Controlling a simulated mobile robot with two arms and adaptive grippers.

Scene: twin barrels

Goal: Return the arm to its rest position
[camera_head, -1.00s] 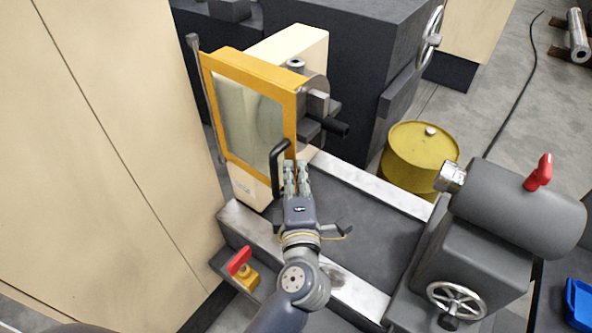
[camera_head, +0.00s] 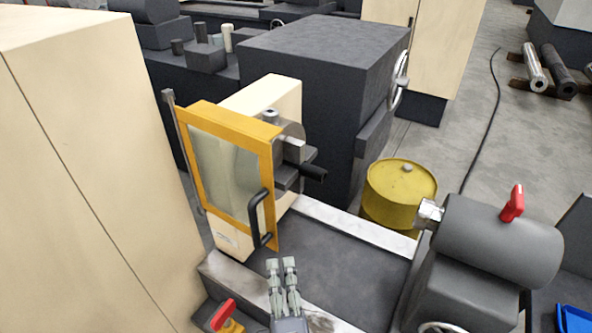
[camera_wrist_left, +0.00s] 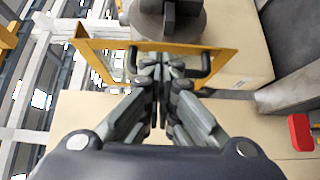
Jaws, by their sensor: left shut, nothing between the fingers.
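My left gripper (camera_head: 281,263) is at the bottom middle of the head view. Its fingers are shut and empty, just below the black handle (camera_head: 258,220) of the yellow-framed guard (camera_head: 190,150), with a gap between them. In the left wrist view, the shut gripper (camera_wrist_left: 160,62) covers part of the handle (camera_wrist_left: 205,72) and the guard's frame (camera_wrist_left: 225,60). The rest of my left arm is cut off by the bottom edge of the head view. My right gripper does not show.
The lathe bed (camera_head: 335,265) lies right of my gripper, with the grey tailstock (camera_head: 490,240) beyond it. A red lever (camera_head: 222,314) is at lower left. A tall cream cabinet (camera_head: 90,150) stands at left. A yellow barrel (camera_head: 400,192) stands behind the bed.

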